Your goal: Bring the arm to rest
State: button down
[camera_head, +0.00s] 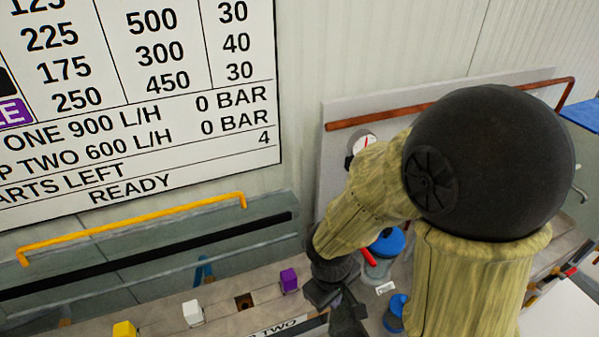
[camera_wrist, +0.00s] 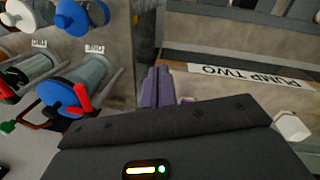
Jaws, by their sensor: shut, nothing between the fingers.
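My arm is bent, with a big dark round joint and yellowish sleeves filling the right of the head view. My gripper (camera_head: 346,312) hangs low at the front, beside the purple block (camera_head: 288,280) and the blue-capped cylinders (camera_head: 385,250). In the wrist view my gripper (camera_wrist: 158,84) shows its narrow fingers together beyond the dark housing, with nothing held. Its tips are partly hidden in the head view.
A wall board (camera_head: 150,100) reads READY. A white block (camera_head: 193,312) and a yellow block (camera_head: 125,329) stand on the bench ledge. A yellow rail (camera_head: 130,229) runs behind. A PUMP TWO label (camera_wrist: 245,75) shows near the gripper. A copper pipe (camera_head: 400,110) crosses the back panel.

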jog(key=w+d+r+m+t+y, duration=0.1)
jog(key=w+d+r+m+t, duration=0.1)
jog(key=d+r+m, duration=0.3)
jog(key=d+m, duration=0.3)
jog(key=shift+d, duration=0.15)
jog(key=shift+w, duration=0.1)
dwell(3.2)
